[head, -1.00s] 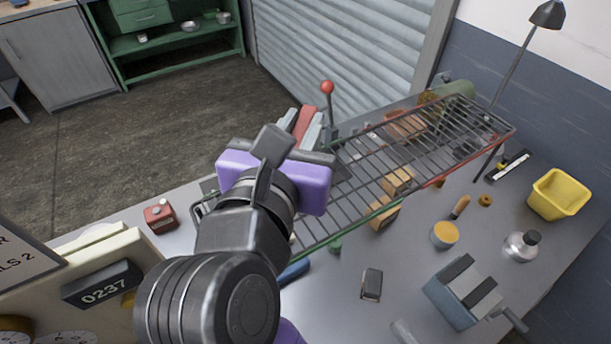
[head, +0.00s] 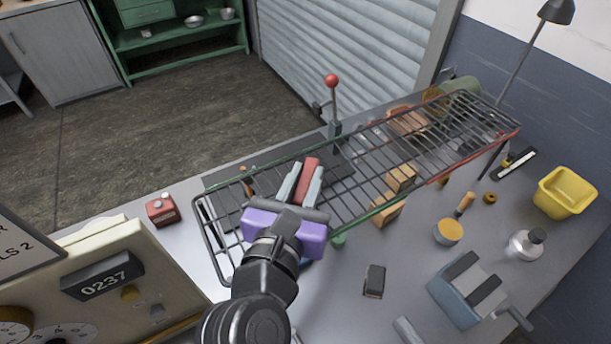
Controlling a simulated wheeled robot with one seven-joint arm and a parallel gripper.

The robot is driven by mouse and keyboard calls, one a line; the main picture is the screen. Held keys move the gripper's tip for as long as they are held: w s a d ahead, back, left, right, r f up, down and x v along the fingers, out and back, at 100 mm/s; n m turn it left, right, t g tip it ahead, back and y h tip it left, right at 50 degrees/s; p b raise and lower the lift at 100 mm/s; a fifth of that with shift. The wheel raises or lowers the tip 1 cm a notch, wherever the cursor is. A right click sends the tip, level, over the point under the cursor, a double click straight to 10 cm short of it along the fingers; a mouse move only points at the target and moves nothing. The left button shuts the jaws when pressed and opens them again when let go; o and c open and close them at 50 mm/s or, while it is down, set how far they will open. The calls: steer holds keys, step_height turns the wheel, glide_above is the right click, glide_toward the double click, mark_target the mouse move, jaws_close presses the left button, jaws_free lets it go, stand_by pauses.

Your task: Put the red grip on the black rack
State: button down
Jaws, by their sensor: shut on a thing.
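The red grip (head: 309,181) is between the two pale fingers of my gripper (head: 306,183). My gripper is shut on it. The purple body of my gripper (head: 262,224) shows behind the fingers. The black rack (head: 357,205) is a long wire grid standing above the bench, running from lower left to upper right. The grip and the fingers appear over the left part of the rack. I cannot tell whether the grip touches the wires. My gripper hides part of the rack's near left side.
Wooden blocks (head: 386,211) show by the rack's near edge. A red-knobbed lever (head: 332,82) stands behind it. A grey-blue vise-like device (head: 466,290), yellow bin (head: 566,192) and small red box (head: 162,209) are on the bench. The rack's middle top looks clear.

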steer(key=c, duration=1.3)
jaws_free()
steer(key=shift+f, duration=0.1)
steer(key=shift+o, duration=0.2)
steer(key=shift+s+a, duration=0.1)
steer(key=shift+s, duration=0.05)
steer(key=v, duration=1.1)
steer(key=shift+s+b, duration=0.35)
steer(key=shift+b, duration=0.05)
